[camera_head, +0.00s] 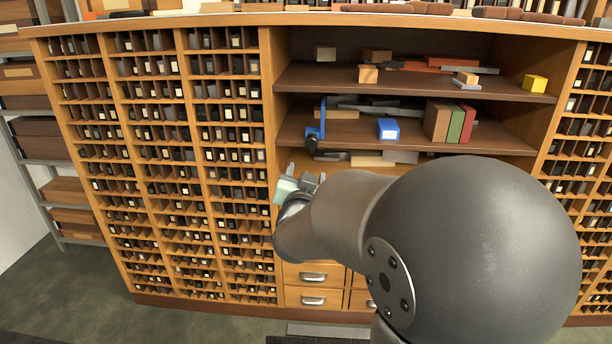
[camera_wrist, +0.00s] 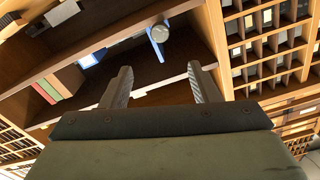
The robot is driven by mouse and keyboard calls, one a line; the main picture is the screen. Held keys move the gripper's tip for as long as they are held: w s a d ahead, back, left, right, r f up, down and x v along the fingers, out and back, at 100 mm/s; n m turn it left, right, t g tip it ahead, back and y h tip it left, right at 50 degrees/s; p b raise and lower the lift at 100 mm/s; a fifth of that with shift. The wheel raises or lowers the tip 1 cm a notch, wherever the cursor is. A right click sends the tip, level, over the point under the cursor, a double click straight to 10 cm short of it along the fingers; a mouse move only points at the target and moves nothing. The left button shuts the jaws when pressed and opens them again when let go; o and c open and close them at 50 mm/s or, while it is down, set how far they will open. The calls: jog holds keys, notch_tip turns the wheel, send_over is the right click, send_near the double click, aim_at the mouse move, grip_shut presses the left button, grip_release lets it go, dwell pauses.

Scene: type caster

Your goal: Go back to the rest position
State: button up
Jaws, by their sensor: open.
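My gripper (camera_wrist: 160,88) is open in the wrist view, its two fingers apart with nothing between them. In the head view my gripper (camera_head: 298,188) is in front of the cabinet's open shelf section, low and left of the middle, and my arm hides part of the lower shelves and drawers. A blue clamp-like tool (camera_head: 316,124) stands on the middle shelf, above my gripper. It also shows beyond the fingertips in the wrist view (camera_wrist: 158,36). A blue box (camera_head: 388,129) sits right of it on the same shelf.
A wooden type cabinet (camera_head: 265,100) with many small compartments flanks the shelves. Brown, green and red books (camera_head: 455,122) stand on the middle shelf. A yellow block (camera_head: 535,83) is on the upper shelf. Drawers (camera_head: 314,278) are below. Floor at the left is clear (camera_head: 60,290).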

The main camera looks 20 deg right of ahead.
jog(key=s+a+r+n+g+y+p, duration=0.55)
jog(key=s+a+y+p, duration=0.45)
jog(key=p, duration=0.6)
jog(key=s+a+r+n+g+p, duration=0.1)
jog(key=s+r+n+g+p, duration=0.1)
jog(key=s+g+p, duration=0.3)
jog(key=s+a+r+n+g+h+p, duration=0.1)
jog(key=s+g+p, duration=0.4)
jog(key=s, duration=0.8)
notch_tip(320, 180, up, 2)
jog(key=shift+s+a+n+p, duration=0.35)
jog(key=shift+a+n+p, duration=0.05)
jog(key=shift+n+p, duration=0.15)
